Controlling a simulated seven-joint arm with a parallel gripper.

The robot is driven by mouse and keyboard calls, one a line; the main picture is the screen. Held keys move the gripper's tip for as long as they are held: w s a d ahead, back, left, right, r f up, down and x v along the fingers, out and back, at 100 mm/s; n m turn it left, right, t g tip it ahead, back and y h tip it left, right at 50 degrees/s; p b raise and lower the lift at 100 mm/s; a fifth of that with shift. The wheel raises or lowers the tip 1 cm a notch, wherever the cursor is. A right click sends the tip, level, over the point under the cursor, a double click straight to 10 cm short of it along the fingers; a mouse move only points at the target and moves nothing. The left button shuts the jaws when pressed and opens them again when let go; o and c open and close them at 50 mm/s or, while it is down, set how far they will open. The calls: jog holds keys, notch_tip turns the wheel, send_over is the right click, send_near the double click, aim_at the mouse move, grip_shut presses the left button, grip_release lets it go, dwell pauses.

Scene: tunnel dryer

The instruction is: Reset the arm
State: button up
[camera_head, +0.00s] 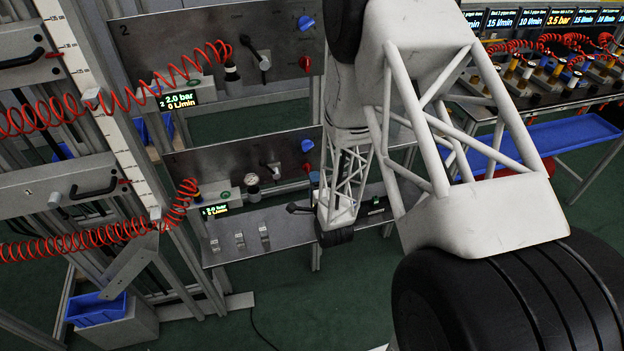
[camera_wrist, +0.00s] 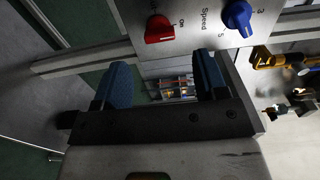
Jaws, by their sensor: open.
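My gripper (camera_wrist: 165,80) shows in the wrist view with its two blue fingers spread wide apart. Nothing is held between them; only distant background shows in the gap. Beyond the fingers is a light panel with a red on/off knob (camera_wrist: 160,29) and a blue speed knob (camera_wrist: 238,17). The fingers do not visibly touch either knob. In the head view my white lattice arm crosses the middle and right, and I cannot make out the gripper's fingers there.
An upper grey panel (camera_head: 150,45) and a lower panel (camera_head: 215,155) carry knobs, levers and displays. Red coiled hoses (camera_head: 75,115) hang at the left. A metal shelf (camera_head: 285,232) sits below. A blue bin (camera_head: 97,309) stands lower left. Green floor (camera_head: 330,290) is open at bottom centre.

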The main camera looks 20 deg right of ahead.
jog(key=shift+s, duration=0.6)
jog(key=s+a+r+n+g, duration=0.15)
jog(key=r+n+g, duration=0.3)
jog(key=r, duration=0.65)
jog(key=s+r+n+g, duration=0.3)
jog(key=r+n, duration=0.2)
jog(key=r, duration=0.5)
jog(key=s+a+r+n+g, duration=0.1)
jog(key=s+r+n+g, duration=0.3)
jog(key=s, duration=1)
jog(key=s+a+r+n+g, duration=0.1)
jog(key=s+r+n+g, duration=0.3)
jog(key=s+r, duration=0.7)
jog(key=s, duration=0.3)
jog(key=shift+s+a, duration=0.2)
jog(key=shift+a, duration=0.1)
jog(key=shift+n, duration=0.25)
